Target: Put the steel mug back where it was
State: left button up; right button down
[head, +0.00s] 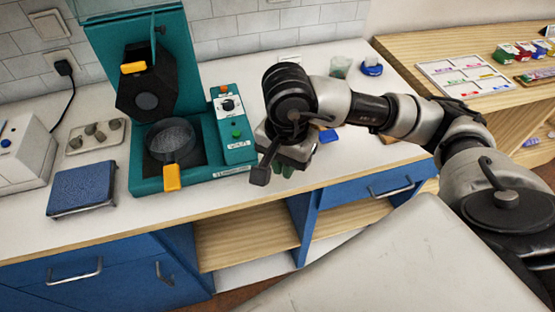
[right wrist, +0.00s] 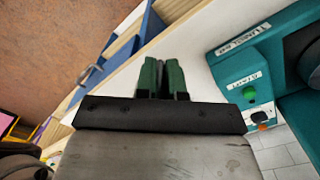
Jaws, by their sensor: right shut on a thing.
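I cannot make out a steel mug in either view. My right gripper (head: 281,168) hangs over the front edge of the white counter, right of the teal press. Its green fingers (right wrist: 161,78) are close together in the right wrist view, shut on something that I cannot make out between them. In the head view, my wrist hides part of the counter behind the gripper. My left gripper is not in view.
The teal press (head: 237,152) stands open, with an orange-handled lower part (head: 172,177). A blue box (head: 82,188) and a tray of grey pieces (head: 97,137) lie left. A clear cup (head: 341,67) and a blue item (head: 371,67) stand at the back. A wooden table (head: 415,50) is right.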

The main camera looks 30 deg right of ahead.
jog(key=w+f, duration=0.1)
jog(key=w, duration=0.1)
jog(key=w+d+f, duration=0.1)
jog(key=w, duration=0.1)
jog(key=w+f+p, duration=0.1)
jog(key=w+f, duration=0.1)
jog(key=shift+w+d, duration=0.3)
jog(key=shift+w, duration=0.1)
notch_tip(320, 180, down, 4)
jog(key=shift+p, duration=0.7)
jog(key=shift+f, duration=0.1)
jog(key=shift+f+b, duration=0.25)
jog(key=shift+b, duration=0.1)
jog(key=c, duration=1.2)
grip_release()
jog(key=shift+r, duration=0.1)
jog(key=shift+c, duration=0.2)
